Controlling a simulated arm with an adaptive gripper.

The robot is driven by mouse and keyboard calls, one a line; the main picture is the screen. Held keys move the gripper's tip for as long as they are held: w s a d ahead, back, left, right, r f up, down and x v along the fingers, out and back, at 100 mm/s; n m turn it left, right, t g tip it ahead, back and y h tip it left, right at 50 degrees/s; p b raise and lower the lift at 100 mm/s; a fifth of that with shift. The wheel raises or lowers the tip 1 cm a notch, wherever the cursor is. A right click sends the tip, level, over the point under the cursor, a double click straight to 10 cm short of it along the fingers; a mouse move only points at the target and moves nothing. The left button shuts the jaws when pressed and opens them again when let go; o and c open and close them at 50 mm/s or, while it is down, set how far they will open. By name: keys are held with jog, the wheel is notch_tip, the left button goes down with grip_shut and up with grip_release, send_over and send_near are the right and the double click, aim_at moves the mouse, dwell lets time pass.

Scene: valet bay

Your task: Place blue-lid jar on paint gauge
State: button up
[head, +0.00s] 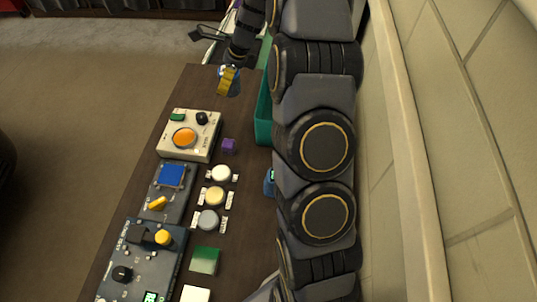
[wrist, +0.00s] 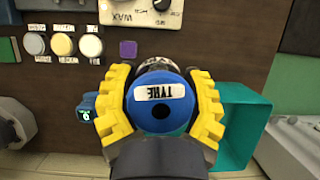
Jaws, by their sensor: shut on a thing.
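The blue-lid jar (wrist: 160,113) has a round blue lid with a white label reading TYRE and a dark hole. My gripper (wrist: 160,76) is shut on it, with one yellow finger on each side. In the head view my gripper (head: 229,80) is at the far end of the table; the jar is barely visible there. A small blue device with a lit display, apparently the paint gauge (wrist: 88,108), lies left of the jar in the wrist view. In the head view the gauge (head: 269,182) is partly hidden by my arm.
A teal open bin (wrist: 247,130) stands right of the jar in the wrist view. A purple cube (head: 229,145) sits beside the cream panel with an orange button (head: 184,138). Round buttons (head: 215,196) and other control panels line the dark table (head: 190,85).

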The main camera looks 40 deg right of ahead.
notch_tip(320, 180, up, 2)
jog(key=shift+r, duration=0.2)
jog(key=s+a+n+g, duration=0.1)
jog(key=s+n+g, duration=0.5)
jog(key=s+n, duration=1.25)
jog(key=s+f, duration=0.1)
jog(key=f, duration=0.3)
jog(key=s+f+m, duration=0.1)
jog(key=f, duration=0.4)
jog(key=s+f+m, duration=0.1)
jog(key=f, duration=0.3)
jog(key=shift+a+f, duration=0.25)
jog(key=shift+f, duration=0.05)
jog(key=shift+f, duration=0.15)
jog(key=o, duration=1.1)
